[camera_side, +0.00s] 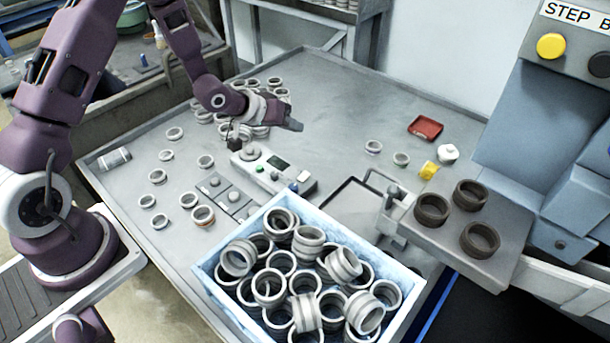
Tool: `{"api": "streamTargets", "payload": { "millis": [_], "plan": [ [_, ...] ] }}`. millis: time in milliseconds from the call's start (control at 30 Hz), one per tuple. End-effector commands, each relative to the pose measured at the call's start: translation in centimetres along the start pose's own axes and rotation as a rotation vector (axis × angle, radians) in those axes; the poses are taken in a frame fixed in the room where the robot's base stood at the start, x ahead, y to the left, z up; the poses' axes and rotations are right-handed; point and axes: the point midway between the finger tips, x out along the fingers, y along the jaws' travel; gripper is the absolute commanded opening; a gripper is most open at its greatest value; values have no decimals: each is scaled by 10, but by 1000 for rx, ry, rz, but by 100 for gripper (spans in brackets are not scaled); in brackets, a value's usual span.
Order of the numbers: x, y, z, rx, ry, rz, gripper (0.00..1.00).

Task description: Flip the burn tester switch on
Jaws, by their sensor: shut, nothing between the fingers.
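The burn tester seems to be the long pale grey box (272,170) on the table. It has a small dark display, a green button, a blue knob near its right end and a round part on its left end. A flat grey panel (229,195) with small knobs or switches lies just in front of it. I cannot make out which part is the switch or its position.
A blue-white crate (210,277) full of metal rings stands in front of the tester. Loose rings (174,133) lie at the left and behind my gripper. A red tray (425,127) lies at the right. The grinder (540,130) with dark rings is far right. The back middle is clear.

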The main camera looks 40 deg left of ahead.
Motion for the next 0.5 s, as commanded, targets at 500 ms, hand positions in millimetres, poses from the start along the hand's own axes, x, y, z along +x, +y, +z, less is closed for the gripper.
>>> {"api": "streamTargets", "payload": {
  "millis": [500],
  "plan": [
    [40,-12,41,-140,20,118,0]
  ]
}}
